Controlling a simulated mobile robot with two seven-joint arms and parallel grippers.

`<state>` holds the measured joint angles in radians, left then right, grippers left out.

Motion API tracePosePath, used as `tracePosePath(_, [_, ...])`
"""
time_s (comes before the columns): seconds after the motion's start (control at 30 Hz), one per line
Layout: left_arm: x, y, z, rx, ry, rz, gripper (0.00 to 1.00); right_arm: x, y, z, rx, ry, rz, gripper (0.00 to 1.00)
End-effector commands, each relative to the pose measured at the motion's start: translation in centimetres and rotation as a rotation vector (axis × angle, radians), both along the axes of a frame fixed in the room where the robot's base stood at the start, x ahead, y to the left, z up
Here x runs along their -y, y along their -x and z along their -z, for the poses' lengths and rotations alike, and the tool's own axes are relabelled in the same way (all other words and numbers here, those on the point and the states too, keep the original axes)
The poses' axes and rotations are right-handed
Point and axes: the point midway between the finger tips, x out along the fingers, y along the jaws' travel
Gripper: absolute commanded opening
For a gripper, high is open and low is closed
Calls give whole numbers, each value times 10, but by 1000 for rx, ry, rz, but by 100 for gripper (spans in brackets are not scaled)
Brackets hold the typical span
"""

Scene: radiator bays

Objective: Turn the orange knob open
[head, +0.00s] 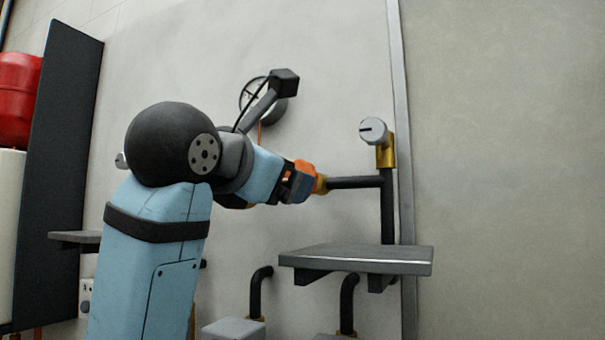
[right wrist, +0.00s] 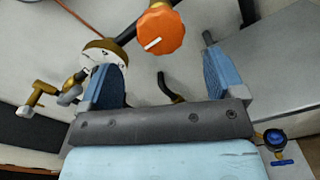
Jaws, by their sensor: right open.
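The orange knob (right wrist: 158,33) is a faceted round knob with a white line on its face. The line slants slightly up to the right in the right wrist view. In the head view the knob (head: 304,169) is partly hidden by my right gripper (head: 291,182), at the left end of a dark horizontal pipe. In the wrist view my right gripper (right wrist: 163,62) is open and empty. Its two blue fingers stand apart on either side of the knob's line, with visible space between each finger and the knob. My left gripper is out of view.
A grey shelf (head: 355,258) juts out below the pipe. A dark panel (head: 62,150) and red tank (head: 18,98) stand at left. The right wall (head: 500,150) is bare.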

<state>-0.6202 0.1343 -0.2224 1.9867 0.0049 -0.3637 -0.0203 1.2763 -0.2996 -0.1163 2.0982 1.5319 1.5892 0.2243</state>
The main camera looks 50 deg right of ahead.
Motion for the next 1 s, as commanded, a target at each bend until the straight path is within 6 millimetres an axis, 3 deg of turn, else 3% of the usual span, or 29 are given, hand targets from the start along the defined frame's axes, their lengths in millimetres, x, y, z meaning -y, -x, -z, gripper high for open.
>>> tracePosePath(0.2, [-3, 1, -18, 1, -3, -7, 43, 47, -13, -3, -3, 1, 7, 88])
tracePosePath(0.4, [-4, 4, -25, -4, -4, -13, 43, 77, -22, -2, -2, 2, 4, 88])
tracePosePath(0.6, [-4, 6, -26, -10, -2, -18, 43, 90, -26, -1, -1, 1, 3, 88])
tracePosePath(0.87, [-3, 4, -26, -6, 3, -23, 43, 91, -26, 0, -1, 2, 2, 88])
tracePosePath(1.0, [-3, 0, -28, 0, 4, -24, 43, 91, -26, 0, -1, 2, 2, 61])
